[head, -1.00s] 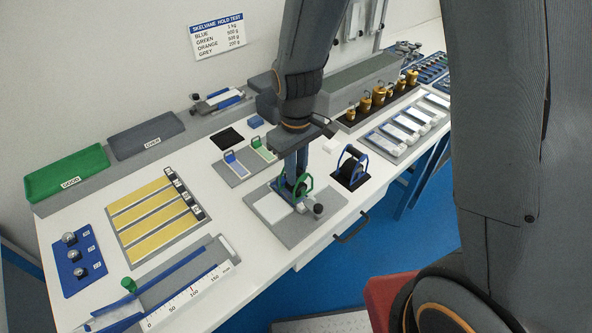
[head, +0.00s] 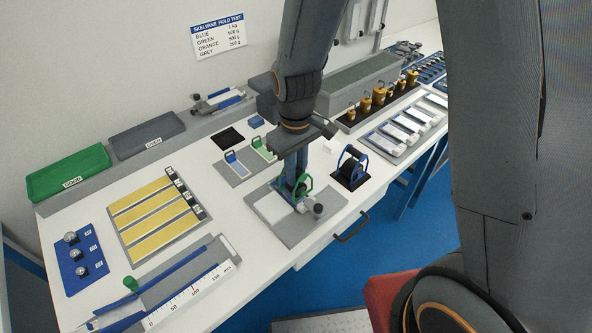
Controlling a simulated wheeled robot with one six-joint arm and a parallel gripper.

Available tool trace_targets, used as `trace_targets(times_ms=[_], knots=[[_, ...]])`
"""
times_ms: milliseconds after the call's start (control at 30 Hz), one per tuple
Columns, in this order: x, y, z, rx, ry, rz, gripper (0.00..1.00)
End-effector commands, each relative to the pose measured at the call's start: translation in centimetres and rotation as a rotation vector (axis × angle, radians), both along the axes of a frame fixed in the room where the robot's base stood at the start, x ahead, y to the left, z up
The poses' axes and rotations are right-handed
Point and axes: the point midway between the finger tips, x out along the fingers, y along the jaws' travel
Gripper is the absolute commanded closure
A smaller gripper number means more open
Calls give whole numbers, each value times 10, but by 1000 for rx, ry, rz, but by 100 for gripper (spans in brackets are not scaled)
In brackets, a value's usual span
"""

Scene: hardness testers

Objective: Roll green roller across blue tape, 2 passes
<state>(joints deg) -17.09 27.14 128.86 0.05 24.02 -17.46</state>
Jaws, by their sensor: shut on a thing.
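My gripper (head: 297,186) points down over a grey plate (head: 312,226) near the table's front edge. It is shut on the green roller (head: 308,185), whose green frame shows at the fingers. The fingers hide most of the roller, and I cannot tell whether it touches the plate. A white panel (head: 268,208) lies on the plate to the left of the gripper, and a dark knob (head: 319,209) stands to its right. I cannot make out blue tape under the roller. A blue-tabbed piece (head: 235,162) and a green-tabbed piece (head: 263,149) lie on another grey plate behind.
A blue-framed roller (head: 352,163) stands on a black mat to the right. Brass weights (head: 379,96) stand behind it. A board with yellow strips (head: 147,217) and a ruler fixture (head: 185,298) lie to the left. Green (head: 63,180) and grey (head: 147,136) trays sit at the back.

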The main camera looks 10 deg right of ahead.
Motion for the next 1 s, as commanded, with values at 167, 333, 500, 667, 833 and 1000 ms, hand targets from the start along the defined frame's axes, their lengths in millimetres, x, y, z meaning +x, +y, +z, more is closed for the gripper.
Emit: trace_targets(times_ms=[167,333,500,667,833,1000], knots=[[-1,0,0,-1,1,0,100],[-1,0,0,-1,1,0,100],[-2,3,1,0,0,1,100],[-3,4,0,1,-1,0,100],[-2,4,0,1,-1,0,100],[-3,5,0,1,-1,0,100]])
